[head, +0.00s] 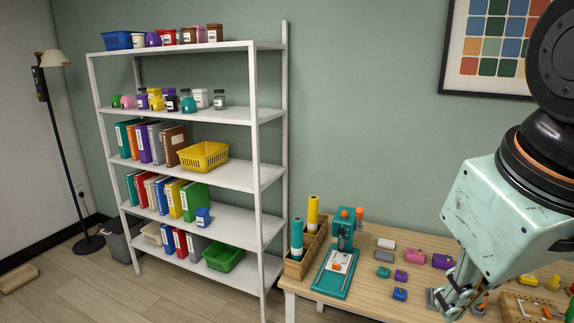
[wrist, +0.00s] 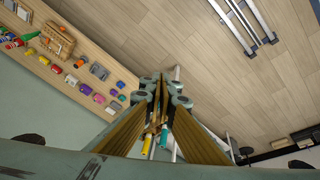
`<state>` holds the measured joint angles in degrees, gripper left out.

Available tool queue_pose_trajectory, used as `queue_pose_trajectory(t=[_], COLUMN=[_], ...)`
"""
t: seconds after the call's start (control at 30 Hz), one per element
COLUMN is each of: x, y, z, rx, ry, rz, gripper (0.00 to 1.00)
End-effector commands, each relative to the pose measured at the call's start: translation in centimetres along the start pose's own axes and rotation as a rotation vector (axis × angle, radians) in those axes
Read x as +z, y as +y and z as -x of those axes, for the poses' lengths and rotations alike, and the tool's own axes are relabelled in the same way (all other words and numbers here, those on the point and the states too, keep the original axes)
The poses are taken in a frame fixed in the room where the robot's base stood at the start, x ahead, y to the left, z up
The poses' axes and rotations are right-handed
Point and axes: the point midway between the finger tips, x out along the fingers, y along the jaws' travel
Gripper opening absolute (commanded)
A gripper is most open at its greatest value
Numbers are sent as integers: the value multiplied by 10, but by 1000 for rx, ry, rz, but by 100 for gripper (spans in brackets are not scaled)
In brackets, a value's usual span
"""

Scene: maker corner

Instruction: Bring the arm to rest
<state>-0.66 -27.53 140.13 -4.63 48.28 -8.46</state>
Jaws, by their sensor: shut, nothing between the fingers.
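My gripper (head: 462,298) is at the lower right in the head view, pointing down in front of the wooden table (head: 376,262). In the wrist view my gripper (wrist: 163,80) has its fingers together with nothing between them. The arm comes down from the upper right edge and covers part of the table's right side. The gripper appears above or in front of the tabletop; its exact height over it I cannot tell.
A white shelf (head: 217,178) with binders, jars and baskets stands at the left. On the table are a teal press (head: 337,270), a wooden box with rolls (head: 304,262), and several small coloured blocks. Floor (wrist: 225,75) beside the table is mostly clear.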

Motion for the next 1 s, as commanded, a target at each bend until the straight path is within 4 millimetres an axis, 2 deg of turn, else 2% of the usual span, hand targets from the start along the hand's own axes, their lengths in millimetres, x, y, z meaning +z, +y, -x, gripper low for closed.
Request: queue_pose_trajectory(t=[0.2, 0.4, 1.0], x=[32, 50, 54], y=[-16, -25, -28], z=[7, 10, 11], rx=[-30, -49, -55], ry=[11, 13, 13], rz=[-121, -192, -212], gripper=[0, 0, 0])
